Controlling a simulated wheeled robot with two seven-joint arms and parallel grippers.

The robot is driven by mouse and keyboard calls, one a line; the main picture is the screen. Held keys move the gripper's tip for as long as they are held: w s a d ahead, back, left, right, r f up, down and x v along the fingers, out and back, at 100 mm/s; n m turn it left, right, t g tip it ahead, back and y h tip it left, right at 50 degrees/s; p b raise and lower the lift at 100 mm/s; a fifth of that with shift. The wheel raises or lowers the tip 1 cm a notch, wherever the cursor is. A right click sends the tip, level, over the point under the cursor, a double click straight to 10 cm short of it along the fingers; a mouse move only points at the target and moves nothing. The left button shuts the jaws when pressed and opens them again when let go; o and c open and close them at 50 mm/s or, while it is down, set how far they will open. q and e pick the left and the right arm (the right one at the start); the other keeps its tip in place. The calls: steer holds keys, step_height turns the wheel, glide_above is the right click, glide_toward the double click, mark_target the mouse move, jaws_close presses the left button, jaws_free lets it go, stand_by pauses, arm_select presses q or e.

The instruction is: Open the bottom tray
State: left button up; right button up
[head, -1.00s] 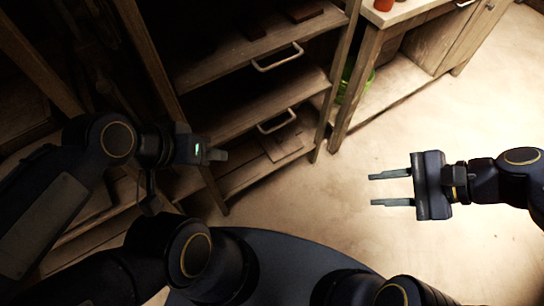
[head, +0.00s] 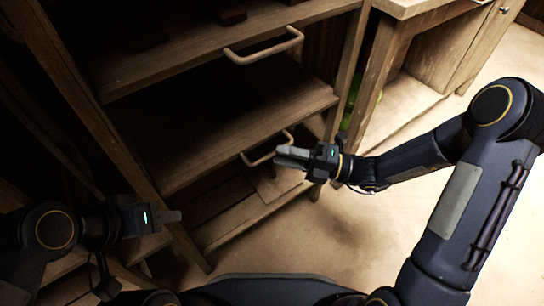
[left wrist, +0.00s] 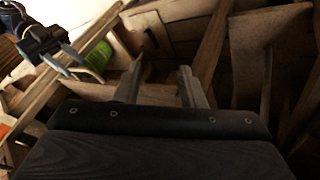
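The bottom tray (head: 225,150) is the lower wooden tray of the shelf unit, with a pale bar handle (head: 262,157) on its front edge. My right gripper (head: 281,156) is at the right end of this handle, its fingertips overlapping it in the head view. I cannot tell if it touches the handle. In the left wrist view the right gripper (left wrist: 72,62) shows its fingers apart and nothing held. My left gripper (head: 180,216) is low at the left, away from the handle. Its fingers are apart and empty in the left wrist view (left wrist: 158,78).
An upper tray (head: 150,77) with its own bar handle (head: 265,52) sits above. A shelf post (head: 345,85) stands close to the right gripper. A wooden bench (head: 400,75) is at the right, with a green object (head: 350,105) behind. Floor (head: 370,215) is clear below my right arm.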

steer(key=shift+w+a+r+b, duration=0.1)
steer(key=shift+a+r+b, duration=0.1)
steer(key=shift+a, duration=0.6)
steer(key=shift+w+a+r+b, duration=0.1)
steer(key=shift+a+b, duration=0.05)
steer(key=shift+a, duration=0.6)
steer(key=shift+c, duration=0.4)
jaws_close()
